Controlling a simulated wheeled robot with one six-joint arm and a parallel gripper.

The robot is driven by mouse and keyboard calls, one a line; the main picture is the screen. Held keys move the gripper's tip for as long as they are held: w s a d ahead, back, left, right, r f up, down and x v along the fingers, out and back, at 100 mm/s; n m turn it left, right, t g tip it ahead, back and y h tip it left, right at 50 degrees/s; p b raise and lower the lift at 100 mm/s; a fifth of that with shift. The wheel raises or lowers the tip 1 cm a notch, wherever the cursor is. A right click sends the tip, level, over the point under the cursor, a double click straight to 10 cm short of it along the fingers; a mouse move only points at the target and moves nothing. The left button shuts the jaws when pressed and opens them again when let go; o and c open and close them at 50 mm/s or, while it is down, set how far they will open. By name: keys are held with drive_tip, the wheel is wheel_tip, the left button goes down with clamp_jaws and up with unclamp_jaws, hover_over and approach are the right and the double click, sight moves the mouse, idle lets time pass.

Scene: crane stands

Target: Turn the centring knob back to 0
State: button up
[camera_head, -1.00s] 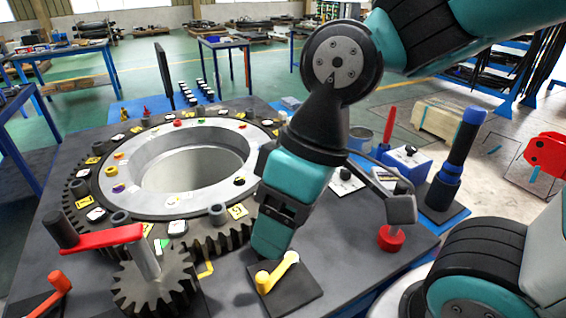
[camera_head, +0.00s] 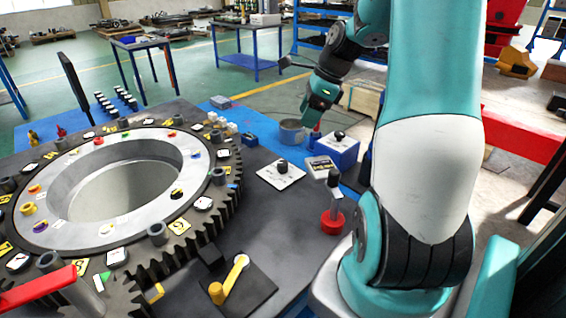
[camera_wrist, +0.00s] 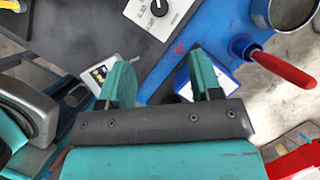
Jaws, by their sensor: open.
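A white plate (camera_head: 272,175) with a black knob (camera_head: 283,164) lies on the dark table right of the ring gear. In the wrist view the plate's printed dial and its knob (camera_wrist: 159,8) show at the top edge, ahead of my fingers. A blue box (camera_head: 335,150) with a black knob (camera_head: 339,136) stands further right. Which knob is the centring one I cannot read from the labels. My gripper (camera_wrist: 162,75) is open and empty, its fingers apart, above the blue mat. In the head view my gripper (camera_head: 313,118) is small, beyond the blue box and near the metal cup.
A small grey box (camera_head: 322,167) and a red-based post (camera_head: 333,215) stand nearer. A yellow crank (camera_head: 230,278) and the ring gear (camera_head: 60,220) are left.

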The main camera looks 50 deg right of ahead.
sight(283, 163)
drive_tip(key=x, duration=1.6)
drive_tip(key=shift+a+f, duration=0.1)
drive_tip(key=shift+f, duration=0.05)
drive_tip(key=c, duration=0.9)
